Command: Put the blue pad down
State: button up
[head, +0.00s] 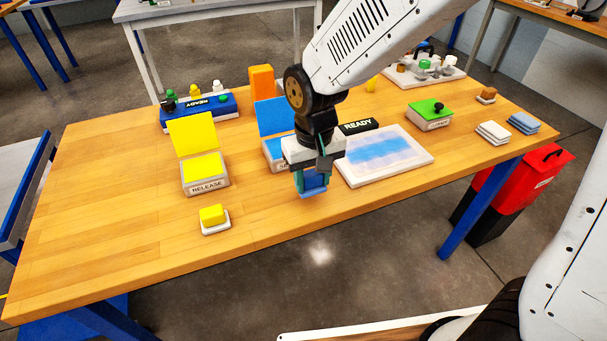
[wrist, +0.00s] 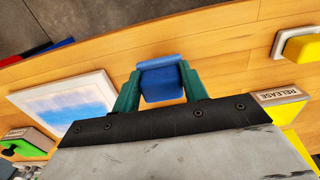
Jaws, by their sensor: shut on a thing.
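A blue pad (wrist: 161,80) is held between the two green fingers of my gripper (wrist: 158,88) in the wrist view. In the head view my gripper (head: 312,182) is shut on the blue pad (head: 313,184) near the front edge of the table. I cannot tell from the pictures how high the pad is above the wood. A white board with a blue smear (head: 390,178) lies just right of my gripper. An open box with a blue lid (head: 272,118) stands behind my gripper, partly hidden by it.
An open yellow box labelled RELEASE (head: 206,187) and a yellow pad on a small white tray (head: 214,226) stand to the left. A green-lidded box (head: 430,122), white cloths (head: 493,135) and blue cloths (head: 525,124) are at the right. The wooden front left (head: 110,240) is clear.

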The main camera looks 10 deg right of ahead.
aim_at(309, 186)
jog(key=shift+w+a+f, duration=0.1)
jog(key=shift+w+a, duration=0.3)
jog(key=shift+w, duration=0.15)
jog(key=shift+d+f, duration=0.15)
jog(key=shift+f, duration=1.55)
jog(key=shift+f, duration=0.2)
jog(key=o, duration=1)
jog(key=shift+c, duration=0.2)
